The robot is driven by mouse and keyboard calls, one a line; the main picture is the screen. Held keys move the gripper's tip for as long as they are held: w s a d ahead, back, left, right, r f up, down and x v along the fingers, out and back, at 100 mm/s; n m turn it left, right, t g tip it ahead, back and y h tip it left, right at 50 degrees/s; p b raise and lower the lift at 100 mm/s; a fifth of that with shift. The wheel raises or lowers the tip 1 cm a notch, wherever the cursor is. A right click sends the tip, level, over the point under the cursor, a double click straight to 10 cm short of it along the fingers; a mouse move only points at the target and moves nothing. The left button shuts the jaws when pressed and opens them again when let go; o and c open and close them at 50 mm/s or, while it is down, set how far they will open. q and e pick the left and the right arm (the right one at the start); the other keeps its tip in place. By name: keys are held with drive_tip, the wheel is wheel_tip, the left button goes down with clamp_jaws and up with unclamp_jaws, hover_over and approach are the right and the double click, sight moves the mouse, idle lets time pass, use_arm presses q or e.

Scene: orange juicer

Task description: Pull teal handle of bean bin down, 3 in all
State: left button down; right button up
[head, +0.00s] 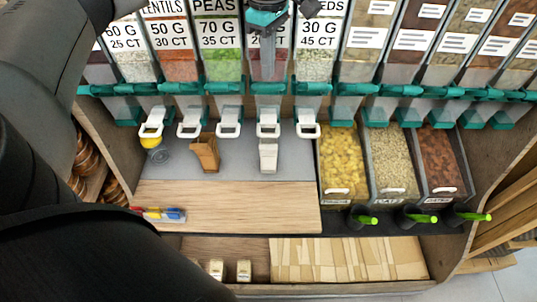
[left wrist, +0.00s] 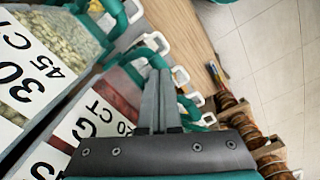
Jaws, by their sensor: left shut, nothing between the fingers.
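The bean bin (head: 268,62) is the one with dark reddish contents between the peas and seeds bins; its label is partly hidden. Its teal handle (head: 268,88) runs across its lower front, above a white loop (head: 268,122). My left gripper (head: 266,20) is in front of the upper part of this bin, covering its label, above the teal handle. In the left wrist view its fingers (left wrist: 158,92) are shut and empty. They overlap the bean bin (left wrist: 122,92) and the teal parts near its outlet there; I cannot tell whether they touch. My right gripper is not in view.
A small white container (head: 268,157) stands below the bean bin's outlet, with a brown scoop (head: 206,152) to its left. Open bins of yellow pieces (head: 343,160) and other goods stand at right. The wooden board (head: 230,205) is mostly clear; colored items (head: 160,214) lie at its left.

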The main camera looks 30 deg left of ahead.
sight(268, 86)
use_arm(q)
drive_tip(key=shift+f+b, duration=0.55)
drive_tip(key=shift+f, duration=0.4)
drive_tip(key=shift+s+d+f+b, duration=0.1)
drive_tip(key=shift+s+f+b, duration=0.2)
drive_tip(key=shift+f+b, duration=0.4)
drive_tip(key=f+b, duration=0.1)
drive_tip(key=f, duration=0.2)
drive_tip(key=shift+s+d+f+b, duration=0.1)
drive_tip(key=shift+s+f+b, duration=0.1)
drive_tip(key=shift+b, duration=0.2)
drive_tip(key=shift+r, duration=0.2)
drive_tip(key=r+p, duration=0.1)
drive_tip(key=r, duration=0.1)
drive_tip(key=r+p, duration=0.2)
drive_tip(key=w+r+p, duration=0.1)
drive_tip(key=r+p, duration=0.1)
drive_tip(key=shift+a+r, duration=0.2)
drive_tip(key=shift+a, duration=0.05)
drive_tip(key=shift+f, duration=0.2)
